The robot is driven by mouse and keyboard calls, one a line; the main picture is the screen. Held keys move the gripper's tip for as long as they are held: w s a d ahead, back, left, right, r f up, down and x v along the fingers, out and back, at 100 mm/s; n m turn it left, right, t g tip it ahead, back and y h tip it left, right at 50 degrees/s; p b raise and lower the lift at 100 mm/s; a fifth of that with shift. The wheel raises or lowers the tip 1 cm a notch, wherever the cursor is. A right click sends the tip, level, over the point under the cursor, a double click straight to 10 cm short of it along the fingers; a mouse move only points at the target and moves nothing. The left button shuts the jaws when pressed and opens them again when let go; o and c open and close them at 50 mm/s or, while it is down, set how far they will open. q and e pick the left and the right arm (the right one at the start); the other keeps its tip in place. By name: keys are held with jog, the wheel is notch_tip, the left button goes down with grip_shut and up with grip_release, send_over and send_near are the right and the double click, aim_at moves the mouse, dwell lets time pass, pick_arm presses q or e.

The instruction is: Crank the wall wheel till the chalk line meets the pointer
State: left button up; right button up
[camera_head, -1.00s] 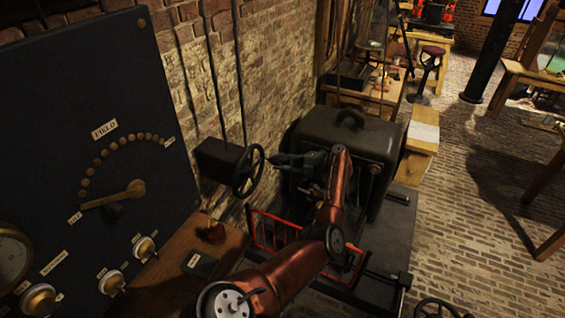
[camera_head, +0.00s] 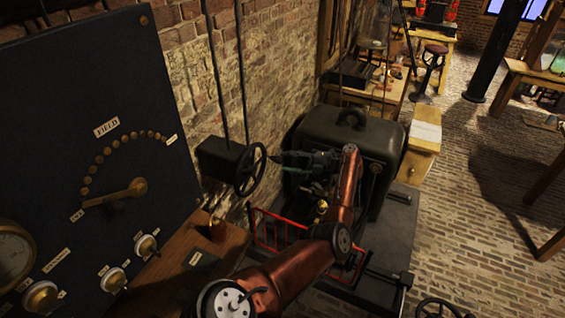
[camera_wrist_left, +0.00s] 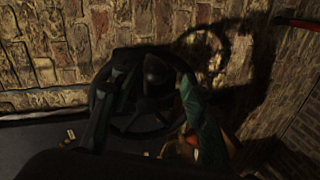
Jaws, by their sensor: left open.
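The wall wheel (camera_head: 250,170) is a dark spoked handwheel on the side of a black box (camera_head: 218,158) fixed to the brick wall. My left gripper (camera_head: 279,158) is just right of it, pointing at its face, with a small gap in the picture. In the left wrist view the wheel (camera_wrist_left: 148,112) faces the camera, and the open, empty gripper (camera_wrist_left: 152,78) has one finger toward each side of it. Contact with the rim cannot be told in this dark view. I cannot make out a chalk line or its pointer on the wheel. My right gripper does not show.
A black panel (camera_head: 60,110) with a FIELD dial, gauge and brass knobs stands at the left. A wooden bench (camera_head: 180,255) lies below it. A large dark machine (camera_head: 365,145) stands behind my left arm, with a red rail (camera_head: 268,229) nearby. Brick floor is open at right.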

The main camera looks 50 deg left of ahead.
aim_at(278, 160)
pick_arm(q)
jog(key=v, duration=0.8)
jog(key=shift+d, duration=0.35)
jog(key=shift+w, duration=0.15)
jog(key=s+a+m+y+b, duration=0.2)
jog(key=a+m+b, duration=0.2)
jog(key=m+b, duration=0.1)
jog(key=s+a+f+m+y+b, duration=0.1)
jog(key=s+a+m+y+b, duration=0.1)
jog(key=m+b, duration=0.3)
jog(key=s+a+f+m+y+b, duration=0.1)
jog(key=s+a+m+y+b, duration=0.1)
jog(key=a+m+b, duration=0.3)
jog(key=shift+s+a+f+m+y+b, duration=0.3)
jog(key=shift+s+a+y+b, duration=0.1)
jog(key=shift+y+b, duration=0.45)
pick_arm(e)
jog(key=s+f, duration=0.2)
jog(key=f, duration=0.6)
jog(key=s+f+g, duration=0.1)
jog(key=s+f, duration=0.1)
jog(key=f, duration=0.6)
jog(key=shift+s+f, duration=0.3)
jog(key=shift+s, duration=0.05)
pick_arm(q)
jog(key=shift+c, duration=0.7)
grip_shut()
